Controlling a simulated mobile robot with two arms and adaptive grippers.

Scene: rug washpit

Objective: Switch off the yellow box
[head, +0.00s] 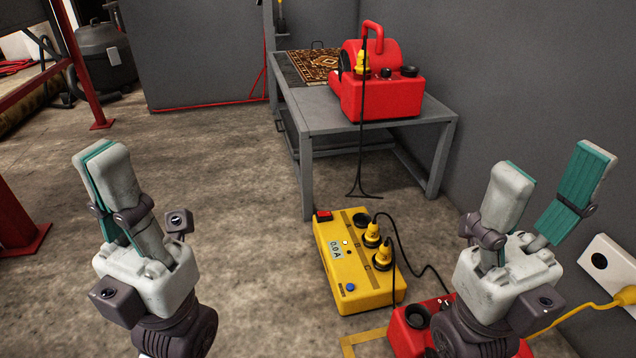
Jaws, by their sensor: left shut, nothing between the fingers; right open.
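The yellow box (352,280) lies on the concrete floor right of centre. It has a red switch (323,215) at its far left corner, a small display reading about 0.0 A (336,250), a blue button (350,286) and sockets with two yellow plugs (372,236) in them. My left gripper (100,150) is shut and empty, raised at the left, well apart from the box. My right gripper (547,178) is open and empty, raised to the right of the box. Neither gripper touches the box.
A grey table (330,122) behind the box carries a red machine (385,95) and a patterned rug piece (313,65). A second red unit (408,335) sits in front of the box, partly hidden by my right arm. A wall socket (603,262) is at right.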

